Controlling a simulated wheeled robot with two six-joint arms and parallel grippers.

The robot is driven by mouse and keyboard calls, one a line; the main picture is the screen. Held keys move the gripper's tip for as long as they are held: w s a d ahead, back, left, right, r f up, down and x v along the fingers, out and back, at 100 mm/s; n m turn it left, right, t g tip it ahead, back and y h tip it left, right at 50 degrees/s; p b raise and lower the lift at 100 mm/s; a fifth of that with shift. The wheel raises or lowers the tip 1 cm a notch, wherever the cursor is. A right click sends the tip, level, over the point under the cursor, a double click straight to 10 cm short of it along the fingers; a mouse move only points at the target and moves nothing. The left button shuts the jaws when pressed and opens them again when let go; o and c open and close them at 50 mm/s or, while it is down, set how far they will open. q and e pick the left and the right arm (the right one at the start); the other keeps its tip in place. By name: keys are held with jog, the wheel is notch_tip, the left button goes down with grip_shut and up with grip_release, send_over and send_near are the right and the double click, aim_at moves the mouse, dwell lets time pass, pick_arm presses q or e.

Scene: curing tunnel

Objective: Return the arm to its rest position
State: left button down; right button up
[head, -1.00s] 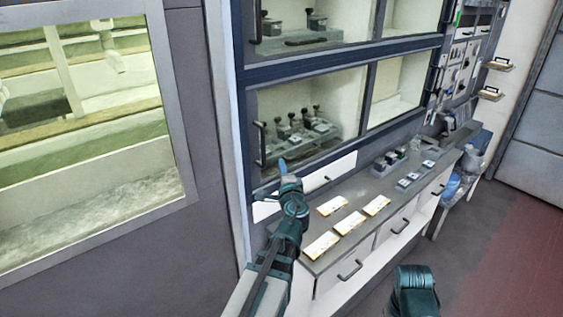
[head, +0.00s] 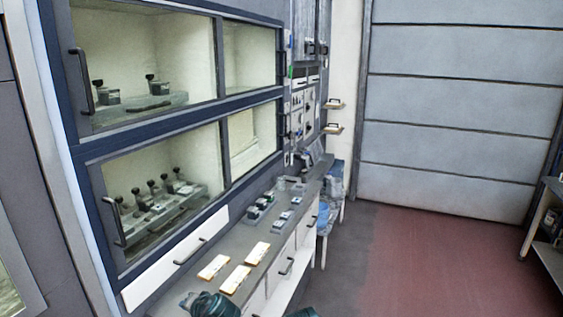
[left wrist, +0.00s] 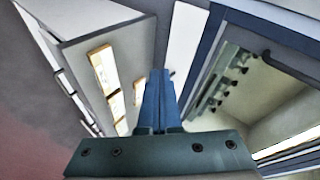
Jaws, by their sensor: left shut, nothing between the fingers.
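My left gripper (left wrist: 158,82) is seen in the left wrist view. Its two blue fingers are pressed together with nothing between them. The fingers point toward the counter and the cabinet front, apart from the cards as far as I can tell. In the head view only a teal part of my left arm shows at the bottom edge; its fingers are out of sight there.
A grey counter (head: 233,257) carries pale cards (head: 257,253) and small dark blocks (head: 265,203). A glazed cabinet (head: 157,138) with black handles stands behind it. A white drawer front (head: 175,262) lies below. Open floor (head: 420,255) is at right, before a grey shutter door (head: 455,110).

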pick_arm(q)
jog(key=s+d+f+g+h, duration=0.2)
jog(key=s+d+f, duration=0.2)
jog(key=d, duration=0.3)
jog(key=s+d+f+g+h+b, duration=0.1)
jog(key=s+d+f+g+h, duration=0.1)
jog(key=s+d, duration=0.4)
jog(key=s+d+f+g+h+b, duration=0.1)
jog(key=s+d+f+g+h, duration=0.2)
jog(key=s+d+f, duration=0.2)
jog(key=d, duration=0.2)
jog(key=shift+s+d+f+g, duration=0.3)
jog(key=shift+d+f, duration=0.1)
